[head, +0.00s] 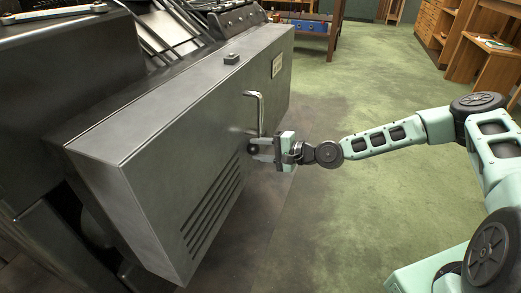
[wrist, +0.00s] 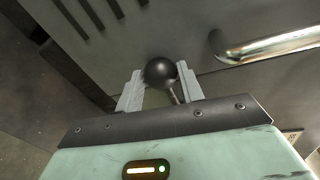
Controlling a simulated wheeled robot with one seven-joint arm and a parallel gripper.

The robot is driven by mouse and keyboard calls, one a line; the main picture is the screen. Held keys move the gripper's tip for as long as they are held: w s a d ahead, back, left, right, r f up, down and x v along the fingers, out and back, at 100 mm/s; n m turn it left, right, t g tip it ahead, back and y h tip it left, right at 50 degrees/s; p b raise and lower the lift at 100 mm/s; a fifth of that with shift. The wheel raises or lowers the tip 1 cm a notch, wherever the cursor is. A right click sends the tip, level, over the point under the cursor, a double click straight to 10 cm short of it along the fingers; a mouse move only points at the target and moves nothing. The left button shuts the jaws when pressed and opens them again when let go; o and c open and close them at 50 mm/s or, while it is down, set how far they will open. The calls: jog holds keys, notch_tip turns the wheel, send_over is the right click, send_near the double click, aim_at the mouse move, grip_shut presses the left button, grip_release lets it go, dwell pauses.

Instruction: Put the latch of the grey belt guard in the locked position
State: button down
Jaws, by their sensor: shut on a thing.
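The grey belt guard (head: 175,135) is a large metal box on the side of the machine, with vent slots low on its front face. Its latch has a black ball knob (head: 253,149) on a thin metal stem, just below the guard's bar handle. My gripper (head: 262,149) reaches the guard's face from the right. In the wrist view the black ball knob (wrist: 160,72) sits between the two pale fingers of my gripper (wrist: 160,88), which are shut on it. The stem slants down to the right from the ball. The latch's pivot is hidden.
A chrome bar handle (head: 259,113) stands out from the guard right above the knob; it also shows close by in the wrist view (wrist: 270,44). A small block (head: 231,59) sits on the guard's top. Green floor (head: 380,70) is open to the right, with wooden shelves behind.

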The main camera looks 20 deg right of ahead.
jog(key=c, duration=0.9)
grip_release()
jog(key=p+v, duration=0.2)
jog(key=v, duration=1.5)
jog(key=shift+d, duration=0.25)
jog(key=shift+s, duration=0.1)
